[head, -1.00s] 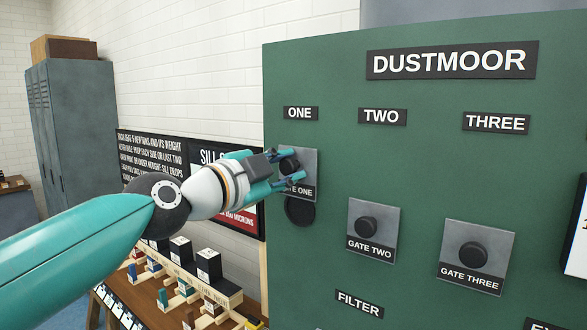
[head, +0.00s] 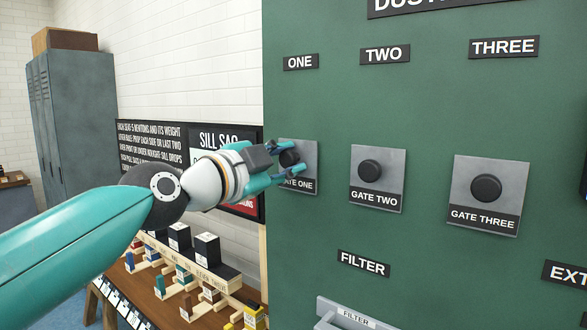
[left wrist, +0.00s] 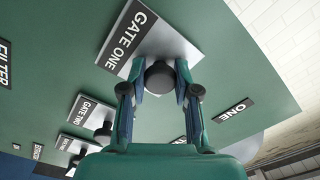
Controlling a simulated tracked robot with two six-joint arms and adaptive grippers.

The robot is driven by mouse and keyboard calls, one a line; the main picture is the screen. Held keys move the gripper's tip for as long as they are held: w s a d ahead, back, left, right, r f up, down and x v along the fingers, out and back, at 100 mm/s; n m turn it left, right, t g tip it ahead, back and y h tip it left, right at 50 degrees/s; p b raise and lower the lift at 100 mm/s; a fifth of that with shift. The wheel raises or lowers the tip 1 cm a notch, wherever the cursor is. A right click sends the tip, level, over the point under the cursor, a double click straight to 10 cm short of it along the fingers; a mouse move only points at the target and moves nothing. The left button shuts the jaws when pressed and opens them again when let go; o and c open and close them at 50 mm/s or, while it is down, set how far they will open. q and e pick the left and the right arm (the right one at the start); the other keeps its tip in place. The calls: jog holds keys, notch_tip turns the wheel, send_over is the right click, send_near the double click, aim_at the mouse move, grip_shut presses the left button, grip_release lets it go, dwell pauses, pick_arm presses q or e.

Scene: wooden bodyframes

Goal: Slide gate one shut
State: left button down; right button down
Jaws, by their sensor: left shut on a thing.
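The gate one plate (head: 309,158) is a grey square with a black knob, at the left edge of the green panel (head: 425,115), below the label ONE (head: 300,62). My left gripper (head: 296,159) is shut on the gate one knob (left wrist: 160,77); the left wrist view shows the two fingers (left wrist: 160,72) on either side of it. No dark opening shows below the plate now. My right gripper is not in view.
The gate two plate (head: 376,192) and gate three plate (head: 505,178) sit to the right, with no openings showing. A grey filter handle (head: 340,318) sticks out lower down. A bench with blocks (head: 160,300) stands at the left.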

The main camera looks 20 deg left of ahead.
pick_arm(q)
jog(key=shift+w+d+f, duration=0.1)
jog(key=shift+d+f, duration=0.05)
jog(key=shift+f, duration=0.4)
jog(key=c, duration=0.8)
grip_release()
jog(key=shift+r, duration=0.15)
jog(key=shift+r, duration=0.1)
jog(key=shift+v, duration=0.8)
jog(key=v, duration=1)
